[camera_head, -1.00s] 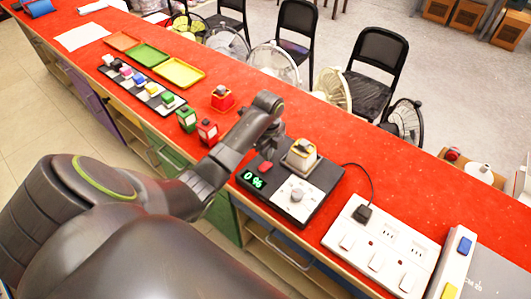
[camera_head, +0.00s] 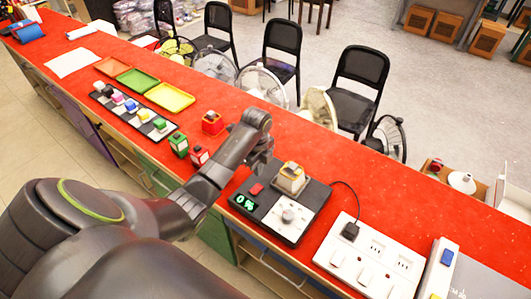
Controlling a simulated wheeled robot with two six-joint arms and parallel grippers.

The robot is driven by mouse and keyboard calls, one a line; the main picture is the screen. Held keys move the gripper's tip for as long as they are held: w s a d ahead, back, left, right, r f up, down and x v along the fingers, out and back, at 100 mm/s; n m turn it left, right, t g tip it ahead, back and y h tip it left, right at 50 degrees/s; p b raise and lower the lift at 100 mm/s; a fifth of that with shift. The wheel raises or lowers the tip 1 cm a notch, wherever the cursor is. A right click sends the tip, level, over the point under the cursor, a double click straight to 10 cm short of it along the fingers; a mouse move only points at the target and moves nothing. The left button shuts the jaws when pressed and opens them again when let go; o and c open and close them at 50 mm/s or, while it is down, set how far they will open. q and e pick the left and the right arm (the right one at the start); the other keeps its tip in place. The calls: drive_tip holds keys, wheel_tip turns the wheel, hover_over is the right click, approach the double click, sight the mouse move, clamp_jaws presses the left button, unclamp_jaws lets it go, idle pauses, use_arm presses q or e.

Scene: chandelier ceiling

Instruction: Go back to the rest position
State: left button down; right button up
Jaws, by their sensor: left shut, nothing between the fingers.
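My left arm comes in from the lower left and reaches over the long red counter (camera_head: 345,160). My left gripper (camera_head: 262,168) is at the end of this arm, pointing down beside the black control box (camera_head: 262,213). It is shut and holds nothing. Its fingers are small and partly hidden by the wrist. The box has a green display reading 0 %, a red button, a white dial plate (camera_head: 288,216) and a yellow-and-white block (camera_head: 291,178) on top. My right gripper is not in view.
A white power strip (camera_head: 369,257) lies right of the box, with a black plug in it. Red and green blocks (camera_head: 179,145) stand left of my wrist. Colored trays (camera_head: 170,97) and a black rack (camera_head: 133,111) lie farther left. Chairs and fans stand behind the counter.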

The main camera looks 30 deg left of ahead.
use_arm(q)
drive_tip(key=s+f+n, duration=0.1)
drive_tip(key=s, duration=0.1)
drive_tip(key=s+f+n, duration=0.1)
drive_tip(key=s, duration=0.1)
drive_tip(key=s+d+f+n, duration=0.1)
drive_tip(key=s, duration=0.1)
drive_tip(key=shift+f+t, duration=0.1)
drive_tip(key=shift+t, duration=0.2)
drive_tip(key=s+d+r+n+t+y, duration=0.1)
drive_tip(key=s+r+n+t, duration=0.15)
drive_tip(key=s+n, duration=0.75)
drive_tip(key=s+d+r+n+t+y, duration=0.1)
drive_tip(key=s+r+n, duration=0.35)
drive_tip(key=s, duration=0.95)
wheel_tip(320, 180, down, 30)
drive_tip(key=a+n+g+b, duration=0.2)
drive_tip(key=b, duration=0.3)
drive_tip(key=s+f+b, duration=0.2)
drive_tip(key=s+f, duration=0.5)
drive_tip(key=f, duration=0.3)
drive_tip(key=s+d+f+h+b, duration=0.1)
drive_tip(key=s+f+b, duration=0.1)
drive_tip(key=s+f, duration=0.6)
wheel_tip(320, 180, down, 4)
drive_tip(key=shift+d+r+g+b, duration=0.15)
drive_tip(key=shift+r+g+b, duration=0.05)
drive_tip(key=shift+g+b, duration=0.25)
